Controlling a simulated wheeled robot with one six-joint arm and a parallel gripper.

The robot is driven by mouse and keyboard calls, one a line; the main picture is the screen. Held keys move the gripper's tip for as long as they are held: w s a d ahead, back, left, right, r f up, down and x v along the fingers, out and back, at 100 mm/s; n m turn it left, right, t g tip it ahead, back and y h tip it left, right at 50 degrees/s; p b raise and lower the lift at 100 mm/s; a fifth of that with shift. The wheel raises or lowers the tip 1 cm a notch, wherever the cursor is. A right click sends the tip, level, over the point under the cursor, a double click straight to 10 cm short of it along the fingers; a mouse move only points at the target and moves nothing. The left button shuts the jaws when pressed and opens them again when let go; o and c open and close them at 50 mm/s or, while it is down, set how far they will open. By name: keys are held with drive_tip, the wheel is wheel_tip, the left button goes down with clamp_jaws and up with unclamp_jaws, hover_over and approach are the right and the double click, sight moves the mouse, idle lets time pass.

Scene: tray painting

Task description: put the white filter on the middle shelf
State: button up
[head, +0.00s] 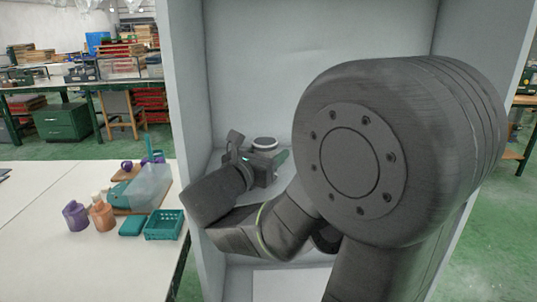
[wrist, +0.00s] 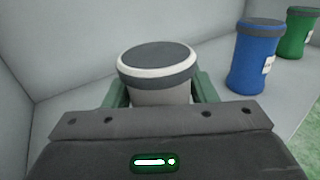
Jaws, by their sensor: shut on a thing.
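The white filter (wrist: 158,92) is a short pale cylinder with a dark grey cap and a white rim. My gripper (wrist: 157,95) is shut on it, with a green finger on each side. The filter looks upright; its lower part is hidden behind my gripper. In the head view the white filter (head: 265,142) is inside the grey shelf unit (head: 190,100), above a shelf board (head: 218,160). My gripper (head: 265,158) is partly hidden by my arm there. I cannot tell whether the filter touches the board.
In the wrist view a blue canister (wrist: 256,60) and a green canister (wrist: 297,35) stand to the right of the filter. A white table (head: 50,230) left of the unit holds bottles and a teal basket (head: 164,225). The unit's side walls flank my arm.

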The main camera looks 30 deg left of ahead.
drive_tip(key=o, duration=1)
drive_tip(key=shift+f, duration=0.15)
drive_tip(key=shift+s+a+r+p, duration=0.15)
drive_tip(key=shift+s+p, duration=0.1)
drive_tip(key=shift+s, duration=1.75)
drive_tip(key=shift+s+a+p, duration=0.2)
drive_tip(key=shift+s+p, duration=0.05)
drive_tip(key=shift+s, duration=1.7)
drive_tip(key=shift+s+a+r+p, duration=0.15)
drive_tip(key=shift+s+p, duration=0.1)
drive_tip(key=shift+s, duration=1.75)
